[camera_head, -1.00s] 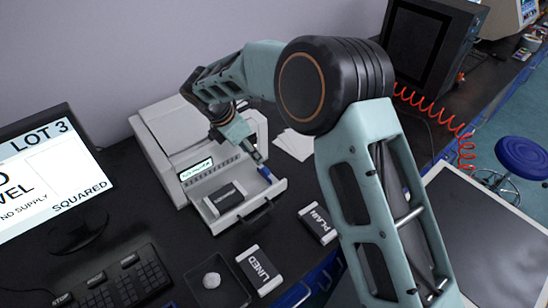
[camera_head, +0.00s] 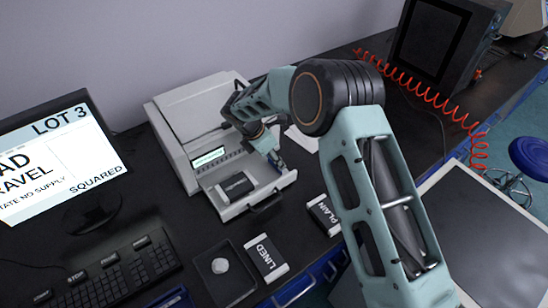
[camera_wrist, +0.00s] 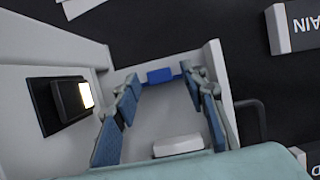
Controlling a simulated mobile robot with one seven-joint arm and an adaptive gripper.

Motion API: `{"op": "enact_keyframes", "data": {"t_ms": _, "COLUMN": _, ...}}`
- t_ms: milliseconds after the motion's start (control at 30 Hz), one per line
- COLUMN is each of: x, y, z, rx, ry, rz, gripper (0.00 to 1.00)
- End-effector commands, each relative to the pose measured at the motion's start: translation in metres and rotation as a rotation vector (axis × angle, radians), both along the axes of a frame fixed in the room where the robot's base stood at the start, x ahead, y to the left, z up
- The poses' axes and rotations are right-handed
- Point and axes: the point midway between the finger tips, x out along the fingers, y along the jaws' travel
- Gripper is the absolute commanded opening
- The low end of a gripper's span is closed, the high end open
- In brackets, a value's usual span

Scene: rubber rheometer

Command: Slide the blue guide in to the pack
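The blue guide (camera_wrist: 160,75) is a small block at the far end of the open grey tray (camera_wrist: 222,82) in the wrist view. In the head view the gripper mostly hides it. The dark, white-ended pack (camera_head: 235,186) lies in the tray, left of my gripper. A white block (camera_wrist: 178,145), apparently one end of the pack, shows low in the wrist view. My gripper (camera_wrist: 161,88) is open over the tray's right part in the head view (camera_head: 275,160). Its blue-padded fingers stand on either side of the guide's line, with gaps; contact is not visible.
The white machine (camera_head: 190,110) with a lit display (camera_head: 208,158) rises behind the tray. A PLAIN pack (camera_head: 324,214), a LINED pack (camera_head: 265,259) and a dark tray (camera_head: 208,284) with a white lump lie in front. The keyboard and monitor stand left.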

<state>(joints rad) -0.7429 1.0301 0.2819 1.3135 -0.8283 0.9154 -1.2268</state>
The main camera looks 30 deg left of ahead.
Motion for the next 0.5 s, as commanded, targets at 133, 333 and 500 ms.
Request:
{"op": "enact_keyframes", "data": {"t_ms": 133, "x": 0.0001, "y": 0.0000, "z": 0.0003, "rx": 0.000, "ry": 0.000, "rz": 0.000, "gripper": 0.34}}
{"op": "enact_keyframes", "data": {"t_ms": 333, "x": 0.0000, "y": 0.0001, "z": 0.0005, "rx": 0.000, "ry": 0.000, "rz": 0.000, "gripper": 0.12}}
{"op": "enact_keyframes", "data": {"t_ms": 500, "x": 0.0001, "y": 0.0000, "z": 0.0006, "rx": 0.000, "ry": 0.000, "rz": 0.000, "gripper": 0.00}}
